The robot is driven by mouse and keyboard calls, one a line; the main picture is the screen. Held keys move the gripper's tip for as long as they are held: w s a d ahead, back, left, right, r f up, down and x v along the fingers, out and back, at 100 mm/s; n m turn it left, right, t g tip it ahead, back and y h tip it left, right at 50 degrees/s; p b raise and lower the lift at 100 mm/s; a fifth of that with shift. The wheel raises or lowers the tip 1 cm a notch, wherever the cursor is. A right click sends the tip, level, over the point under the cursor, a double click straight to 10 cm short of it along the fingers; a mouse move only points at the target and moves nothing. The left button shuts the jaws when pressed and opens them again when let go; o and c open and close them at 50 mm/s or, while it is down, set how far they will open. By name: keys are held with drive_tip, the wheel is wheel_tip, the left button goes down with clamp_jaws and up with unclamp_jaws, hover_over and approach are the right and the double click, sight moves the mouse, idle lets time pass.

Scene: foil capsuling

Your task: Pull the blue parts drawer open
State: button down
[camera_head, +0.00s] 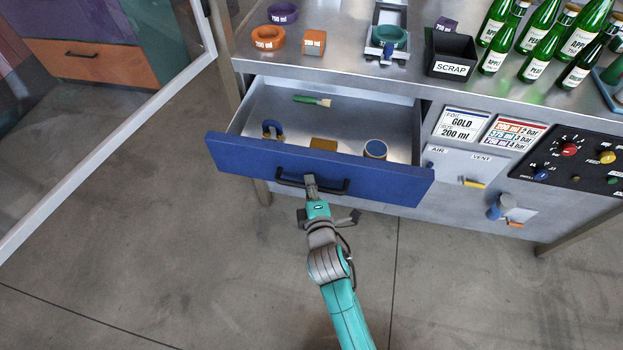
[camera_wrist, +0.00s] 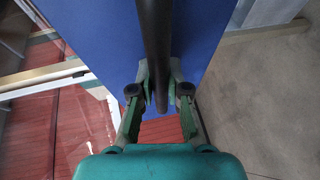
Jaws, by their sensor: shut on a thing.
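The blue parts drawer (camera_head: 380,187) stands well open under the steel workbench, its inside in view in the head view. Inside lie a brush with a green handle (camera_head: 312,100), a blue horseshoe-shaped piece (camera_head: 272,128), a yellowish block (camera_head: 323,144) and a blue-rimmed round piece (camera_head: 375,149). A dark bar handle (camera_head: 288,182) runs along the drawer's front; it also shows in the wrist view (camera_wrist: 153,40). My gripper (camera_head: 311,182) is at the handle's middle, shut on the bar. In the wrist view its fingers (camera_wrist: 160,92) are on both sides of the bar.
The bench top (camera_head: 345,75) holds a black SCRAP box (camera_head: 450,56), an orange ring (camera_head: 268,38) and several green bottles (camera_head: 540,27). A control panel (camera_head: 575,160) and an air valve plate (camera_head: 460,165) are right of the drawer. Bare floor (camera_head: 130,220) lies in front and left.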

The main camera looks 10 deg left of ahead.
drive_tip(key=shift+s+f, duration=0.1)
drive_tip(key=shift+s, duration=0.05)
drive_tip(key=c, duration=1.1)
unclamp_jaws()
drive_tip(key=shift+c, duration=0.2)
drive_tip(key=v, duration=1.2)
drive_tip(key=shift+d, duration=0.1)
